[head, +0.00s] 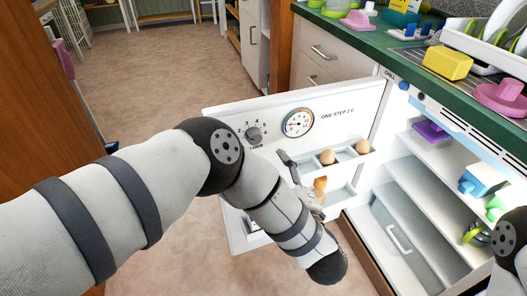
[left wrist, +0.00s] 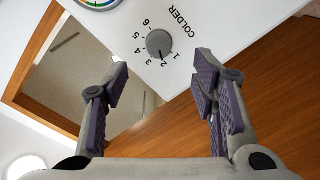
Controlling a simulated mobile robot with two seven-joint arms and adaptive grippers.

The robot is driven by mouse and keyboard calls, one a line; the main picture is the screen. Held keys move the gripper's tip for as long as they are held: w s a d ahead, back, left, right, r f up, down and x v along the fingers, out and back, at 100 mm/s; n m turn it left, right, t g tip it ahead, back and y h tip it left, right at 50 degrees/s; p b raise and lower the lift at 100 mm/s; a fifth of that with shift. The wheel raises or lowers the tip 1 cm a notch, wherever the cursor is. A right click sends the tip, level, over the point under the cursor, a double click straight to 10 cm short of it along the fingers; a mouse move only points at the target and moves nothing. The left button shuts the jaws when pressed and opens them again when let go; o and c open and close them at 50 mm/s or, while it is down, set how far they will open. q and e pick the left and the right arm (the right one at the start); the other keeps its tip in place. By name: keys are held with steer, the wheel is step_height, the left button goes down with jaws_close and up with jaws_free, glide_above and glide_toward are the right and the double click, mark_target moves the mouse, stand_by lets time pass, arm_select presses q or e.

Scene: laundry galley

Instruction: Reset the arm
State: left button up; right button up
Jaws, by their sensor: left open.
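My left arm reaches from the left across the head view to the open fridge door (head: 290,97). My left gripper (left wrist: 160,83) is open and empty in the left wrist view, its two fingers wide apart. The door's white inner panel with a grey COLDER dial (left wrist: 159,43) shows beyond the fingertips. In the head view the gripper is partly hidden by my forearm, beside the door shelves. Only a piece of my right arm shows at the right edge; its gripper is out of view.
Eggs (head: 327,157) sit in the upper door shelf, close to my left gripper. The lit fridge holds a purple item (head: 430,131) and a blue-white item (head: 481,180). A green counter (head: 365,40) with a yellow block (head: 447,63) is above. Open floor (head: 150,85) lies behind.

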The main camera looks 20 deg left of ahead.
arm_select(q)
steer(key=v, duration=0.3)
steer(key=shift+s+r, duration=0.1)
steer(key=s+a+f+m+g+h+p, duration=0.2)
steer(key=s+a+f+m+g+h, duration=0.1)
steer(key=s+f+m+h, duration=0.35)
steer(key=s+a+f+m+g+h+p, duration=0.1)
steer(key=s+a+f+m+g+h, duration=0.25)
steer(key=s+f+m, duration=0.4)
steer(key=s+a+m+g, duration=0.1)
steer(key=s+a+g, duration=0.1)
steer(key=s, duration=0.7)
steer(key=s+a+r+m+g+p, duration=0.1)
steer(key=s+a+g, duration=0.1)
steer(key=s+g, duration=0.3)
steer(key=s+a+g, duration=0.3)
steer(key=s, duration=1.1)
steer(key=shift+r+m+h+p, duration=0.3)
steer(key=shift+m+h, duration=0.1)
arm_select(e)
steer(key=w+r+t, duration=0.2)
steer(key=w+r, duration=0.3)
steer(key=shift+r, duration=0.25)
steer(key=shift+w, duration=0.1)
